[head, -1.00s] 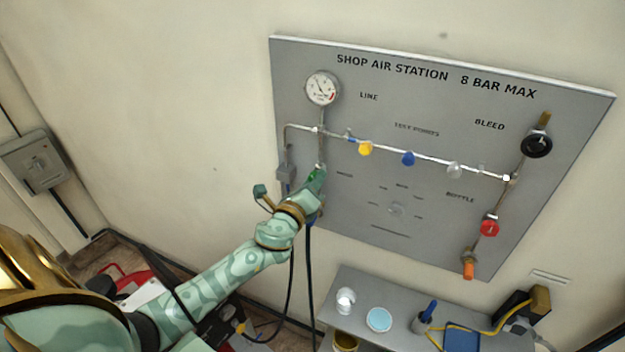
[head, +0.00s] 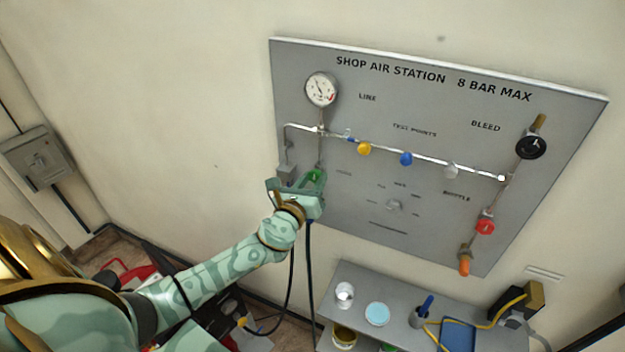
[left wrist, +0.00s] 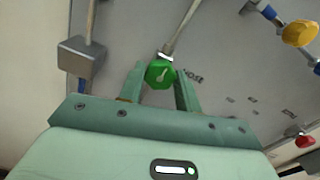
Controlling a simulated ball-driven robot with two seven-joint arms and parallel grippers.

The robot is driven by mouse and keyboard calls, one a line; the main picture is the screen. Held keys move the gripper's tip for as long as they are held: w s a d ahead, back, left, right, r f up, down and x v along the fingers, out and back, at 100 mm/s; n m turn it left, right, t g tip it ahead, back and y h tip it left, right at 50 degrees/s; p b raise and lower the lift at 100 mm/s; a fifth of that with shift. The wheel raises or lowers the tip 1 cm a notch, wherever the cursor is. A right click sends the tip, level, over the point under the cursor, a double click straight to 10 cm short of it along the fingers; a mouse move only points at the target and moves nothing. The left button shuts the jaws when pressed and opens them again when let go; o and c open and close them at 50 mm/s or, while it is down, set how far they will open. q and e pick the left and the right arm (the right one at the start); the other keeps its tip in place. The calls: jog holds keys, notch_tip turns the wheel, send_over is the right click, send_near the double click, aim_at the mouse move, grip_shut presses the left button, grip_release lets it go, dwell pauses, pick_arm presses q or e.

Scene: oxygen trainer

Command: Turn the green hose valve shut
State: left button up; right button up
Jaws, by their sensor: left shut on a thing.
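The green hose valve (head: 314,174) is on the left part of the grey panel, below the gauge. In the left wrist view its green knob (left wrist: 160,74) shows a pale pointer mark tilted up to the right. My left gripper (head: 313,181) is at the valve, and in the left wrist view its two fingers (left wrist: 160,80) are on either side of the knob, shut on it. The valve's lower side is hidden by the gripper. My right gripper is not in view.
The panel (head: 350,205) also carries a gauge (head: 321,89), yellow (head: 364,149) and blue (head: 406,158) knobs, a red knob (head: 485,227) and a black bleed knob (head: 530,146). A grey box (left wrist: 82,57) sits left of the valve. A shelf (head: 395,320) stands below.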

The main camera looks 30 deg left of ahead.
pick_arm(q)
jog(key=shift+f, duration=0.2)
jog(key=o, duration=1)
jog(key=shift+c, duration=0.2)
jog(key=shift+r, duration=0.1)
jog(key=s+d+b, duration=0.2)
jog(key=s, duration=1.4)
jog(key=shift+d, duration=0.2)
jog(key=shift+s, duration=0.1)
